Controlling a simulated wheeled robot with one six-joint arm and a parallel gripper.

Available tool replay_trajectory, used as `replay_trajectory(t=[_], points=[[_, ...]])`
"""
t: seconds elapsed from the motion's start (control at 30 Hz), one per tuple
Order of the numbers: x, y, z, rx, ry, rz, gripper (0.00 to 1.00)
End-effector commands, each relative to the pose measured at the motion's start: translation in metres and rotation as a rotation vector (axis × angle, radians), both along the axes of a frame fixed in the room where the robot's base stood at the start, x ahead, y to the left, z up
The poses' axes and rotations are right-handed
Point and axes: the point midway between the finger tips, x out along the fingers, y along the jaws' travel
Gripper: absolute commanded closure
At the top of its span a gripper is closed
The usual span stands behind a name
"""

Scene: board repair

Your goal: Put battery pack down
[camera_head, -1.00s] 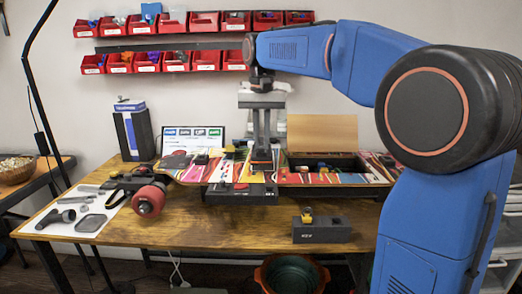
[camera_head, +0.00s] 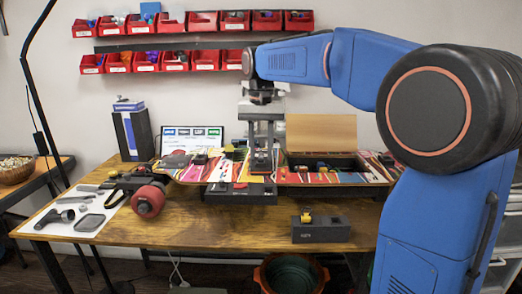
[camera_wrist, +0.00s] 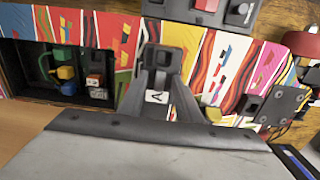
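A dark box with a yellow connector on top (camera_head: 320,229), apparently the battery pack, stands upright on the table's front right, apart from my gripper. My gripper (camera_head: 262,168) points down over the middle of the colourful board (camera_head: 345,178). Its fingertips are at or just above the board; contact is unclear. In the wrist view my gripper (camera_wrist: 160,62) shows dark fingers over the striped board. A dark surface with a small white label (camera_wrist: 157,97) shows between them. Whether they grip anything cannot be told.
An open compartment (camera_wrist: 20,65) in the board holds coloured connectors, with a raised lid (camera_head: 320,133) behind. A dark box with a red button (camera_head: 240,186) is before the board. A red wheel (camera_head: 148,201) lies left. The table front (camera_head: 230,230) is clear.

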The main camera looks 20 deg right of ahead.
Motion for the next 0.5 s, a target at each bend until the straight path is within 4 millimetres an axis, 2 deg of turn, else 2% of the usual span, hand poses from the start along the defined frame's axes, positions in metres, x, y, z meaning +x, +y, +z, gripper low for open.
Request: replay_trajectory(t=[0.13,0.27,0.5], points=[[0.000,0.000,0.006,0.001,-0.001,0.000,0.69],[0.001,0.000,0.024,0.000,-0.002,0.000,0.69],[0.001,0.000,0.071,0.001,-0.003,0.000,0.69]])
